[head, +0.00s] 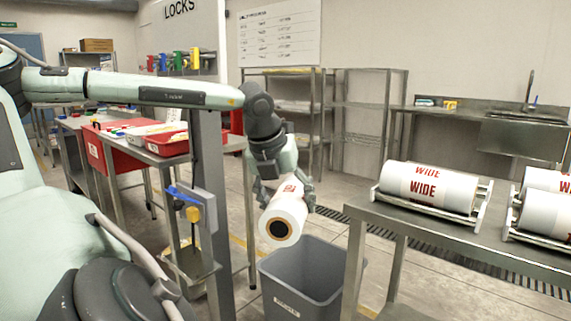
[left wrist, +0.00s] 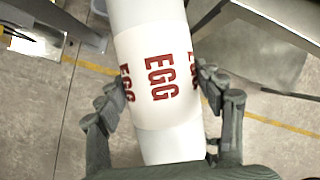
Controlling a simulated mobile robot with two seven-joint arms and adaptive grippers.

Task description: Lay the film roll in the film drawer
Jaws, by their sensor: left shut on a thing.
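A white film roll (head: 284,215) with a dark core hole is held in the air near the middle of the head view, tilted with one end toward me. In the left wrist view the film roll (left wrist: 158,75) shows red "EGG" lettering. My left gripper (head: 286,190) is shut around the roll; its fingers (left wrist: 165,100) lie on both sides of it in the left wrist view. I cannot make out the film drawer in either view. My right gripper is not in view.
A grey bin (head: 310,278) stands on the floor below the roll. At right a steel table (head: 400,215) carries white rolls marked "WIDE" (head: 428,188) on cradles. Red trays (head: 168,146) sit on a table at left. A steel post (head: 212,200) stands left of the gripper.

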